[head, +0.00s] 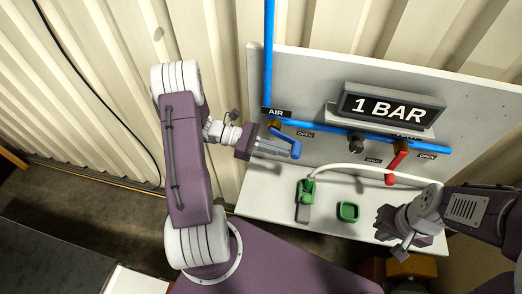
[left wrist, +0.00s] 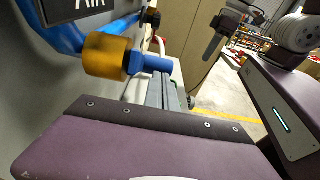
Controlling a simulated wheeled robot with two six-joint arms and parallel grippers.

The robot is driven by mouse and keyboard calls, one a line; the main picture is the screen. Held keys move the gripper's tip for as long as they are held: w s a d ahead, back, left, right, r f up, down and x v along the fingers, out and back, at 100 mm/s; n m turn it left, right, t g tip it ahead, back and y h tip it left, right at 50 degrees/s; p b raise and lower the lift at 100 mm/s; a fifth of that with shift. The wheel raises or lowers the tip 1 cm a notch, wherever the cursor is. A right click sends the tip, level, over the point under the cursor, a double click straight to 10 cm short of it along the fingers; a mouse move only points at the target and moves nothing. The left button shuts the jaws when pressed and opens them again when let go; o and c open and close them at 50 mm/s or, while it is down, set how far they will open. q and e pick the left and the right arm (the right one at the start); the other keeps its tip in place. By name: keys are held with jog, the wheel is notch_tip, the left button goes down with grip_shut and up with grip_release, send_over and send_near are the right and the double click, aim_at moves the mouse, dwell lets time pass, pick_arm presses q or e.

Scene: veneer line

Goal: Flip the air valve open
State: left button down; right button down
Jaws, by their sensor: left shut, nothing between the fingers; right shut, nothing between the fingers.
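The air valve has a brass-coloured body (head: 274,125) on the blue pipe under the AIR sign (head: 277,113). Its blue lever (head: 284,138) slants down to the right, out from the pipe. In the left wrist view the brass body (left wrist: 105,55) and the blue lever (left wrist: 151,63) show close up. My left gripper (head: 286,153) is shut and empty, with its fingertips right beside the lever's free end; its fingers (left wrist: 160,88) reach the lever there, but I cannot tell whether they touch. My right gripper (head: 400,250) is shut and empty, low at the right, away from the valve.
A red lever (head: 390,179) hangs from another valve on the same pipe. A black knob (head: 356,143) sits between them, below the 1 BAR display (head: 392,107). A green-and-grey tool (head: 304,200) with a white hose and a green tray (head: 348,211) lie on the shelf.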

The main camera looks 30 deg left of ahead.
pick_arm(q)
jog(key=shift+w+d+r+h+p, duration=0.1)
jog(key=shift+d+r+h+p, duration=0.35)
jog(key=shift+r+h, duration=0.45)
jog(key=shift+d+f, duration=0.1)
dwell(0.4)
